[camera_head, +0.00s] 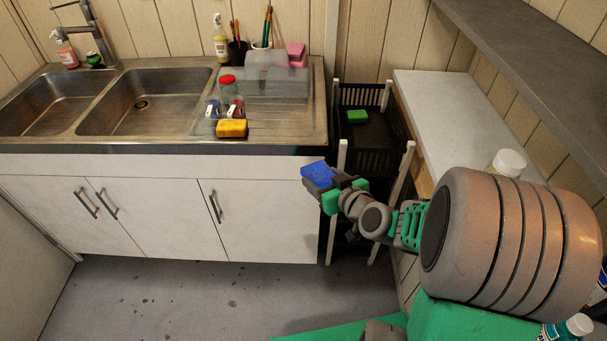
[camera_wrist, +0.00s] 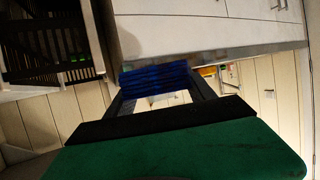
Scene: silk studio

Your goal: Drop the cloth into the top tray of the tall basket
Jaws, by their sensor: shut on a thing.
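My gripper (camera_head: 322,178) is shut on a folded blue cloth (camera_head: 318,172), held in front of the counter's right front corner. In the wrist view the blue cloth (camera_wrist: 155,79) sits between the fingertips. The tall basket is a rack with white posts and black trays, right of the sink counter. Its top tray (camera_head: 374,160) is behind and to the right of my gripper, and a green block-like item lies in it. The lower trays are partly hidden by my arm. In the wrist view a black tray of the rack (camera_wrist: 50,75) shows at upper left.
The green item (camera_head: 356,117) is in the tray's back left. A white bench (camera_head: 450,115) borders the rack on the right, under a grey shelf (camera_head: 540,60).

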